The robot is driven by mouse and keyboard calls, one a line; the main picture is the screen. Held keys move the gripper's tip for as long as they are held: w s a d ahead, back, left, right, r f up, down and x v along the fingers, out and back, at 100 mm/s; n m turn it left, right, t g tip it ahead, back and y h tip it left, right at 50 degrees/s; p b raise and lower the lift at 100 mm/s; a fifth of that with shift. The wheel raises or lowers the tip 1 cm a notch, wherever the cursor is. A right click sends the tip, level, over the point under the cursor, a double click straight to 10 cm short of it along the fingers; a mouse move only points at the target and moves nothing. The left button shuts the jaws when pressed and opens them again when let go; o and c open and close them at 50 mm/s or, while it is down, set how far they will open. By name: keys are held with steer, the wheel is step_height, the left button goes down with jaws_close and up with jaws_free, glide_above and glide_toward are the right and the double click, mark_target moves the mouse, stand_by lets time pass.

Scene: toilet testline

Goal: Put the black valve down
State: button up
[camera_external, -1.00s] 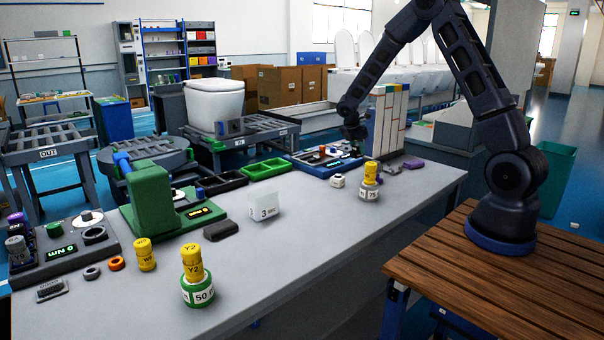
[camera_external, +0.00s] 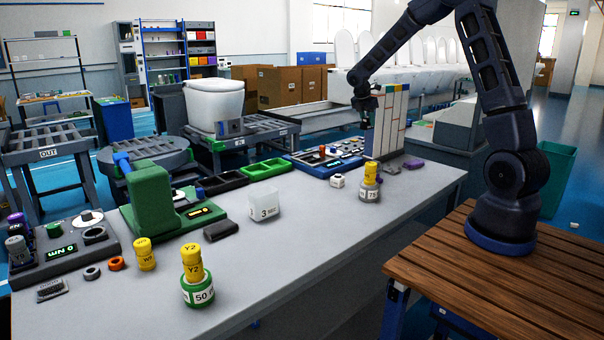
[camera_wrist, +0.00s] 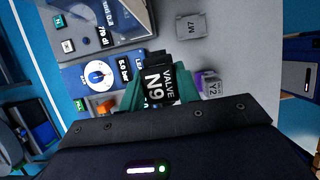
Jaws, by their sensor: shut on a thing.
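The black valve (camera_wrist: 157,84), with white lettering "VALVE N9", is between the green fingertips of my gripper (camera_wrist: 160,92) in the wrist view. My gripper is shut on it. In the external view my gripper (camera_external: 366,118) is raised above the back right of the grey bench, beside the upright white rack and over the blue panel. The valve is too small and dark to make out clearly there. In the wrist view the blue test panel (camera_wrist: 75,75) with a dial lies below and left of the valve.
A grey block marked M7 (camera_wrist: 191,26) and a purple piece marked Y2 (camera_wrist: 210,86) lie on the bench near the panel. The white rack (camera_external: 391,122) stands close to my gripper. A yellow-topped weight (camera_external: 370,182) stands nearer. The bench's front middle (camera_external: 330,235) is clear.

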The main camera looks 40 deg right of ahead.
steer(key=shift+d, duration=1.45)
step_height(320, 180, down, 20)
steer(key=shift+r, duration=0.1)
steer(key=o, duration=1)
steer(key=shift+o, duration=0.2)
